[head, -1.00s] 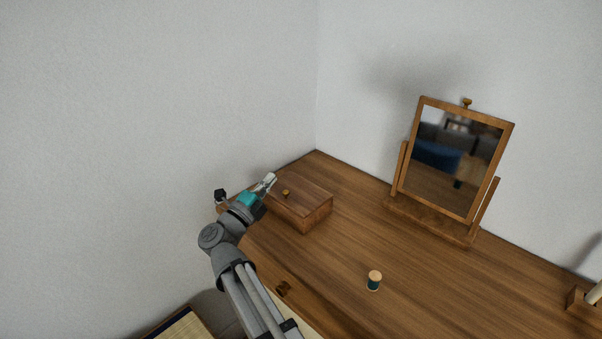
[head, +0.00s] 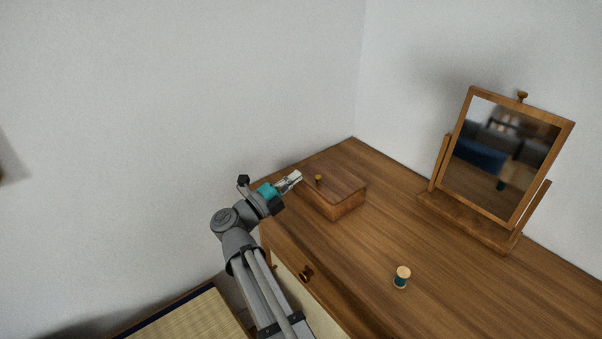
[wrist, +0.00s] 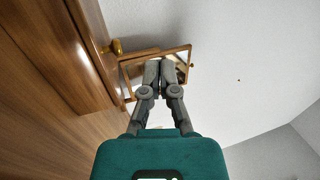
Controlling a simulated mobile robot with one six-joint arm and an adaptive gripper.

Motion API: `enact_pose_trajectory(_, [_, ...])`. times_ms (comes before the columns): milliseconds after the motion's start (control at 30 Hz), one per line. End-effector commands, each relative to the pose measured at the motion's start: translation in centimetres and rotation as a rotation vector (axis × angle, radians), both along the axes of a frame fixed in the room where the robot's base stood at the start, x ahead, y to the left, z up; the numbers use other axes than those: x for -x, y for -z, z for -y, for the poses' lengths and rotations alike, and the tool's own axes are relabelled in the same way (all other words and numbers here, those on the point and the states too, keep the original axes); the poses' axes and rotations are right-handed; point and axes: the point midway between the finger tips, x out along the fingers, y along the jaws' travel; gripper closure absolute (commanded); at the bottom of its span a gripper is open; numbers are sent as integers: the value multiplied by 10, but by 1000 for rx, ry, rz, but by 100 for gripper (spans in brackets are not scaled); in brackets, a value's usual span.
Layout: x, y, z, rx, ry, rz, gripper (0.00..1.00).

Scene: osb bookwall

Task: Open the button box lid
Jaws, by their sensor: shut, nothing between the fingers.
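The button box (head: 346,206) is a brown wooden box on the dresser top near the wall corner. Its lid (head: 343,181) lies flat and closed, with a small brass knob (head: 318,178) on it. My gripper (head: 297,176) is shut and empty, at the left edge of the lid, a little left of the knob and apart from it. In the wrist view the shut fingers (wrist: 158,74) point past the box (wrist: 82,40), which is at the upper left. The knob (wrist: 116,47) shows left of the fingertips there, with a gap between.
A tilting mirror (head: 505,155) stands at the right on the dresser top (head: 445,270). A thread spool (head: 402,277) stands near the front. A drawer with a dark knob (head: 306,275) is below. White walls close off the back and left. A tatami-like mat (head: 190,320) lies below.

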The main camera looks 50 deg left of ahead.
Motion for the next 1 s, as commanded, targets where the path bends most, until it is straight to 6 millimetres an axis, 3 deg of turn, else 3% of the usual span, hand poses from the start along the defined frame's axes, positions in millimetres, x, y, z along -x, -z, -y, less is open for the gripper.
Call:
enact_pose_trajectory(700, [-96, -29, -6, 1, 0, 1, 100])
enact_pose_trajectory(1000, [-121, -34, -6, -1, -1, 0, 100])
